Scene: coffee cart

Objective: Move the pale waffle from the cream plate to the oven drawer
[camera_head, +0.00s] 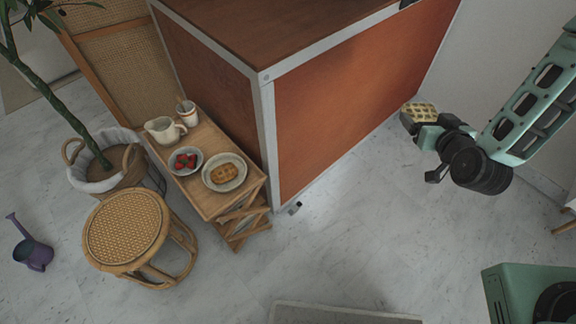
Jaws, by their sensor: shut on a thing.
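My gripper (413,118) is at the right of the head view, shut on a pale waffle (423,109) with a grid pattern. It holds the waffle in the air, in front of the orange-brown cart panel's right end. A cream plate (207,184) lies on the small wooden side table at left of centre, well apart from my gripper. A browner waffle-like piece (224,173) rests on that plate. I cannot make out an oven drawer in this view.
The wooden side table (236,203) also bears a bowl of red berries (186,162), a cream jug (163,130) and a cup (187,113). A rattan stool (127,228), a potted plant (108,170) and a purple watering can (35,254) stand left. The floor's middle is mostly clear.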

